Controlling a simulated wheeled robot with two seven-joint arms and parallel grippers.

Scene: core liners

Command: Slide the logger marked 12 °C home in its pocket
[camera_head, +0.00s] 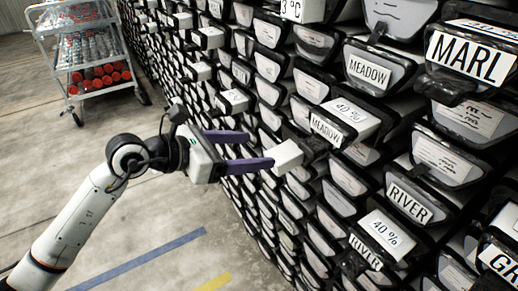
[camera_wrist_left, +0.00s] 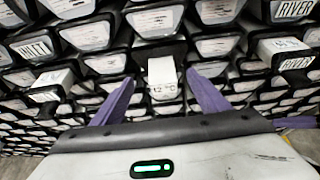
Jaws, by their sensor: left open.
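The logger marked 12 °C is a white block; its label reads in the left wrist view (camera_wrist_left: 164,90). In the head view a white block (camera_head: 288,157) that looks like this logger sticks out of a dark pocket (camera_head: 312,146) in the wall of liners. My left gripper (camera_head: 260,150) has two purple fingers, open and empty. Its fingertips point at the logger, which shows between them in the wrist view with a gap on each side. Whether the tips overlap its sides, I cannot tell. The pocket's inside is hidden. My right gripper is not in view.
Other white loggers stick out nearby, such as one marked 40 % (camera_head: 351,113) above MEADOW and another 40 % (camera_head: 387,234) above RIVER. Liner ends fill the wall closely. A cart (camera_head: 85,55) stands at the back left. The floor (camera_head: 170,225) below the arm is clear.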

